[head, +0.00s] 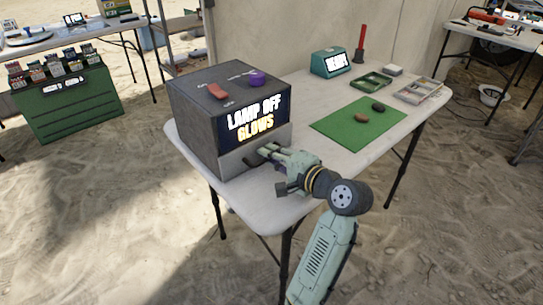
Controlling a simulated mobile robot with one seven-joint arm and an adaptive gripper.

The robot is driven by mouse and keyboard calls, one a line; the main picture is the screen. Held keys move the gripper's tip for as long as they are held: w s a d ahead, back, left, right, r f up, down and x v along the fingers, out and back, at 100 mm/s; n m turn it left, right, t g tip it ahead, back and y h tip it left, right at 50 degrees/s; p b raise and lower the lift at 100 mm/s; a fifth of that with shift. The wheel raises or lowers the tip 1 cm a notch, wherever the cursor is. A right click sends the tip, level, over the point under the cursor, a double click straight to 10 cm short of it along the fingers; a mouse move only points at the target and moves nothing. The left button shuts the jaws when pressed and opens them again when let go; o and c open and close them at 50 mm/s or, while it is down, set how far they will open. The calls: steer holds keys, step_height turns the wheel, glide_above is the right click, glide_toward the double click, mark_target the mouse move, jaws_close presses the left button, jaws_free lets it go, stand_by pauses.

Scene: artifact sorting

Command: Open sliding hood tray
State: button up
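The hood is a dark grey box (195,115) on the near left end of the white table. Its front panel reads "LAMP OFF GLOWS". Below that panel is a lighter grey front strip (234,161), which looks like the sliding tray's face; no gap around it can be made out. My gripper (258,156) is at this strip, its fingertips close to or touching the right part of it. The image is too small to tell contact or whether the fingers are closed on a handle. My gripper hides part of the strip.
On the hood's top are a red switch (217,91) and a purple knob (257,78). To the right, a green mat (352,133) holds a brown stone (361,118) and a dark stone (378,107). A green tray (371,82), a divided tray (420,91) and a teal sign box (330,62) stand behind.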

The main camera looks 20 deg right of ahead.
jaws_close()
steer(key=shift+s, duration=0.1)
stand_by(0.5)
